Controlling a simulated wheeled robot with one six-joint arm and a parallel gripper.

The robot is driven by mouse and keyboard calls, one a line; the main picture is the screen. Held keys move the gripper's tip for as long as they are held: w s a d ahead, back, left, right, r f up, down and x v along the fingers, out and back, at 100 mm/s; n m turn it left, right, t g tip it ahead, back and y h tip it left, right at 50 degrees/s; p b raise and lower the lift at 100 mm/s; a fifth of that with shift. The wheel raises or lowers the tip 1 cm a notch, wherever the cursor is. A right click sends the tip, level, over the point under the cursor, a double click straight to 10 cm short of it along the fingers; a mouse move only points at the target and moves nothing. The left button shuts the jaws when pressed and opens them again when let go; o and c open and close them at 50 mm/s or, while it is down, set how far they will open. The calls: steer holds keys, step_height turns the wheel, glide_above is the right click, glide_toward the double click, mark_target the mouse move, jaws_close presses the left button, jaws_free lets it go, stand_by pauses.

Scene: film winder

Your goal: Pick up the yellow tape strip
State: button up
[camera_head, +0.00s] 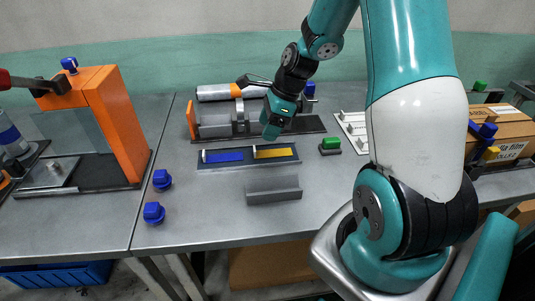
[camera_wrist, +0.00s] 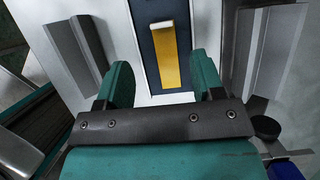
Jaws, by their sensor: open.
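The yellow tape strip (camera_head: 273,153) lies flat in the right half of a dark tray with a pale rim (camera_head: 249,163) on the grey table. In the wrist view the yellow strip (camera_wrist: 166,58) runs lengthwise, with a pale block at its far end. A blue strip (camera_head: 224,156) lies to its left in the same tray. My gripper (camera_wrist: 162,80) is open and empty, its two teal fingers apart, with the near end of the strip showing between and beyond them. In the head view my gripper (camera_head: 274,122) is above and behind the tray, near the winder.
The film winder with a silver roll (camera_head: 219,92) stands behind the tray. A grey angled holder (camera_head: 273,191) is in front, a green button (camera_head: 330,146) to the right. Blue knobs (camera_head: 154,212) sit at left near an orange machine (camera_head: 122,127). Cardboard boxes (camera_head: 499,134) are at far right.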

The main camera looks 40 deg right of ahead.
mark_target(257, 154)
steer(key=x, duration=0.8)
steer(key=shift+w+a+r, duration=0.1)
steer(key=shift+w+r, duration=0.05)
steer(key=shift+w, duration=0.1)
steer(key=shift+c, duration=0.3)
steer(key=c, duration=0.9)
